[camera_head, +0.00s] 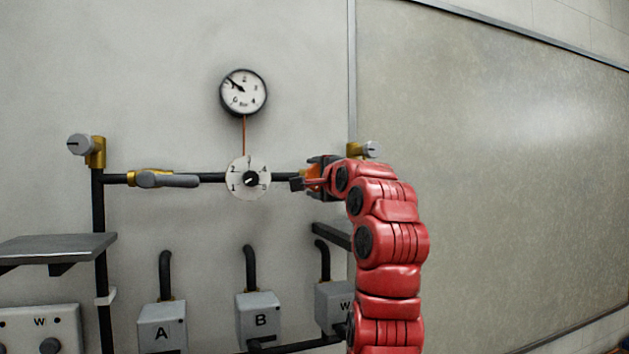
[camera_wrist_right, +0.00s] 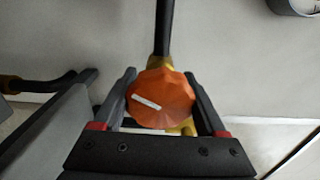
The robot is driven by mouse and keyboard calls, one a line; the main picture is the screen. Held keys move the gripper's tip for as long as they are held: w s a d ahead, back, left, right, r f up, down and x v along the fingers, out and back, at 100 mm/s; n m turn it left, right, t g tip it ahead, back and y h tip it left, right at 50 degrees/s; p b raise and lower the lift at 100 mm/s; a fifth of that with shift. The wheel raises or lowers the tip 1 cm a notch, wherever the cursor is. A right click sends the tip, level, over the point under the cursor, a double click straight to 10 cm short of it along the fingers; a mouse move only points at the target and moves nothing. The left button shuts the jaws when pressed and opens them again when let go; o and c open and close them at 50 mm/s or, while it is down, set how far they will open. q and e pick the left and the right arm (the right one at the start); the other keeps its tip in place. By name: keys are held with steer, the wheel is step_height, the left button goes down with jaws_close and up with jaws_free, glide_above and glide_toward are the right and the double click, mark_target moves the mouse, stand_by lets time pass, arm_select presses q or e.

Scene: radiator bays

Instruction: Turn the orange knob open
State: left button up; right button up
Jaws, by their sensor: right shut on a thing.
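The orange knob (camera_wrist_right: 160,100) fills the middle of the right wrist view. It is faceted, with a white line across its face that runs slightly tilted from upper left to lower right. My right gripper (camera_wrist_right: 166,92) has one finger on each side of the knob and is shut on it. In the head view my red right arm reaches up to the dark pipe, and the right gripper (camera_head: 308,180) covers most of the knob; only a bit of orange shows there. My left gripper is in neither view.
A round gauge (camera_head: 243,92) hangs above a numbered dial (camera_head: 248,179) on the pipe. A grey lever handle (camera_head: 165,180) lies along the pipe at left. Grey knobs (camera_head: 82,145) sit at both pipe ends. Boxes A (camera_head: 162,328) and B (camera_head: 258,318) and a shelf (camera_head: 55,248) are below.

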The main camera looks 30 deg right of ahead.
steer(key=n, duration=0.4)
steer(key=shift+n, duration=0.3)
steer(key=n, duration=0.5)
steer(key=shift+r, duration=0.1)
steer(key=n, duration=1.6)
steer(key=shift+n, duration=0.4)
steer(key=n, duration=0.4)
steer(key=shift+n, duration=0.3)
steer(key=n, duration=1)
steer(key=shift+n+p, duration=0.3)
